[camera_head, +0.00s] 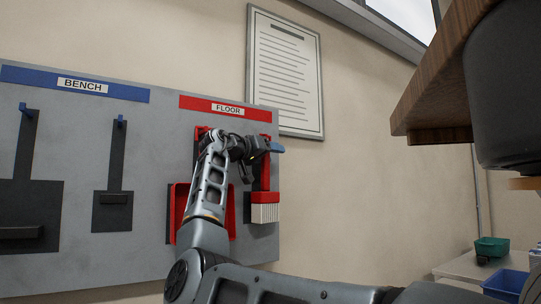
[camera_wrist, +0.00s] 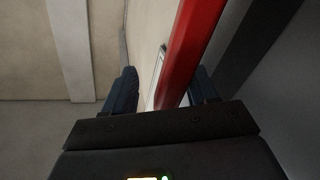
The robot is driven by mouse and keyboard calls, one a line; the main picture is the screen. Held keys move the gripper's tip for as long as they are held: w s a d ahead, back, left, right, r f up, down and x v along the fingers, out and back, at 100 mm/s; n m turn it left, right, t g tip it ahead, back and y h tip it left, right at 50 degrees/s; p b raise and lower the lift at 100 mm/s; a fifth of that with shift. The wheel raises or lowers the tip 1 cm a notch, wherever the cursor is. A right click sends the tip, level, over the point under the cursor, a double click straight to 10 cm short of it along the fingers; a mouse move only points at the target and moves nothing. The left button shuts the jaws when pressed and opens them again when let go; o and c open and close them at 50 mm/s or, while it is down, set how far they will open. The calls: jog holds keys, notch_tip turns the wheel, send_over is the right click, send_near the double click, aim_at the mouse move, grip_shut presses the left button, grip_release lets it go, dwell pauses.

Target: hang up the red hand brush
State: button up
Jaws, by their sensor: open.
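The red hand brush (camera_head: 265,197) is upright against the board under the red FLOOR label, with its pale bristles (camera_head: 265,213) at the bottom. Its handle runs up behind my gripper (camera_head: 262,149), which hides the top, so I cannot see whether it is on a hook. In the wrist view the red handle (camera_wrist: 190,45) passes between the fingers of my gripper (camera_wrist: 163,86), closer to the right finger. The jaws are open, with a gap on the left side of the handle.
A red dustpan (camera_head: 178,207) hangs left of the brush, partly behind my arm. The grey board (camera_head: 75,150) carries dark tool outlines and blue hooks under the BENCH label (camera_head: 80,86). A wooden shelf edge (camera_head: 430,100) juts in at upper right. Green (camera_head: 490,246) and blue (camera_head: 505,284) bins are at lower right.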

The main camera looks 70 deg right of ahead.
jog(key=b+v, duration=0.1)
jog(key=v, duration=0.6)
jog(key=shift+w+a, duration=0.25)
jog(key=shift+a, duration=0.05)
